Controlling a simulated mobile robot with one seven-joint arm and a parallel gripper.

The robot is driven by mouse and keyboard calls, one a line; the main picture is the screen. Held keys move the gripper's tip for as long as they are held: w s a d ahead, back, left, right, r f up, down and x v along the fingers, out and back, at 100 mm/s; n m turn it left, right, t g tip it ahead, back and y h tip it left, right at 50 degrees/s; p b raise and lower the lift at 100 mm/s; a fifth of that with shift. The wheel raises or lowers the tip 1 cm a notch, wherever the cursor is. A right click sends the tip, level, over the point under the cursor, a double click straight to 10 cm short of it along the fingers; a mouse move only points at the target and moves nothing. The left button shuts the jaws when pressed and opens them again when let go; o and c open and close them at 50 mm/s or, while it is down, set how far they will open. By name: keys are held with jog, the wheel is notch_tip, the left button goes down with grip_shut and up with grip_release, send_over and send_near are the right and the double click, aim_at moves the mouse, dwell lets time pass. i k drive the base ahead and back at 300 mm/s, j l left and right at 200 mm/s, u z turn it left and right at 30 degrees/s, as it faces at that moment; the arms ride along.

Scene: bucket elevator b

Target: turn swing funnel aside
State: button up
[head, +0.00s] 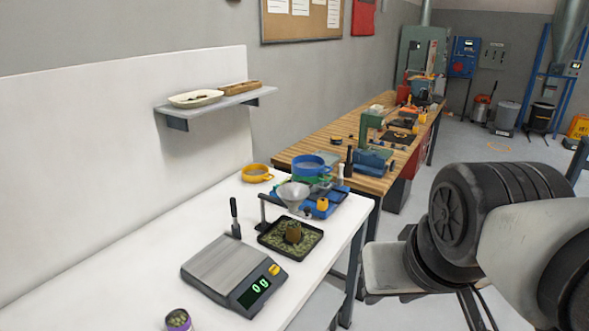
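The swing funnel (294,195) is a grey cone with its wide mouth up, on the white table. It appears joined to a thin dark post (263,211) at its left. A black tray (268,242) with green bits and a brown cup-like piece (293,231) in it lies just in front of the funnel; whether the spout is over the tray is hard to tell. My arm fills the right side, well apart from the funnel. No gripper fingers can be made out in the view.
A scale (222,266) reading 0 g stands at the front, with a dark-handled tool (234,216) behind it. The white table (140,250) is clear at left.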

aim_at(292, 194)
jog(key=i+l, duration=0.25)
jog(key=l, duration=0.15)
jog(key=i+l, duration=0.3)
jog(key=l, duration=0.15)
jog(key=i+l, duration=0.25)
jog(key=l, duration=0.15)
jog(key=i+l, duration=0.25)
jog(key=l, duration=0.15)
jog(key=i+l, duration=0.25)
jog(key=l, duration=0.2)
jog(key=i+l, duration=0.2)
jog(key=l, duration=0.15)
jog(key=i+l+u, duration=0.15)
jog(key=i+l, duration=0.25)
jog(key=l, duration=0.25)
jog(key=u, duration=1.8)
jog(key=i+l+u, duration=0.25)
jog(key=i+l+z, duration=0.45)
jog(key=k+j, duration=0.05)
jog(key=j, duration=0.05)
